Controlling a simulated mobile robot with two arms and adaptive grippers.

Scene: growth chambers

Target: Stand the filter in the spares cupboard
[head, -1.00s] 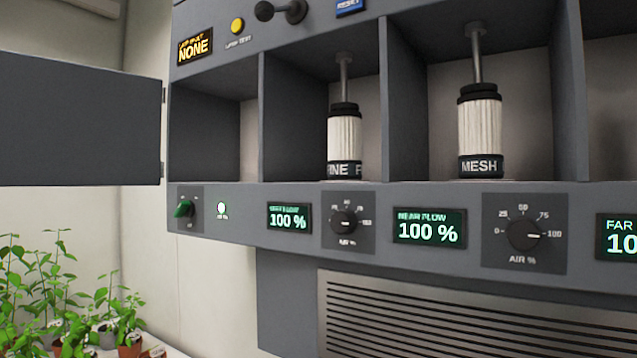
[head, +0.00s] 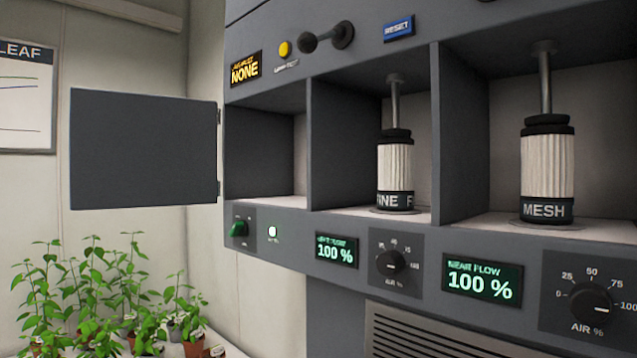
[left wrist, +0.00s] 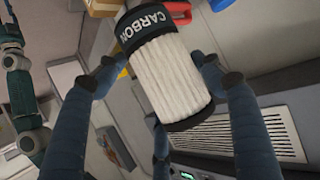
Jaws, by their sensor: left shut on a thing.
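A white pleated filter (left wrist: 170,80) with a dark band reading CARBON is held in my left gripper (left wrist: 158,76), seen in the left wrist view. In the head view neither gripper shows. An empty compartment (head: 265,155) at the left end of the grey cabinet has its grey door (head: 145,150) swung open to the left. No label naming the spares cupboard is readable. A FINE filter (head: 396,168) and a MESH filter (head: 548,165) stand upright in the compartments to its right, under metal rods.
Potted plants (head: 100,300) stand at lower left, below the open door. A LEAF chart (head: 27,95) hangs on the wall.

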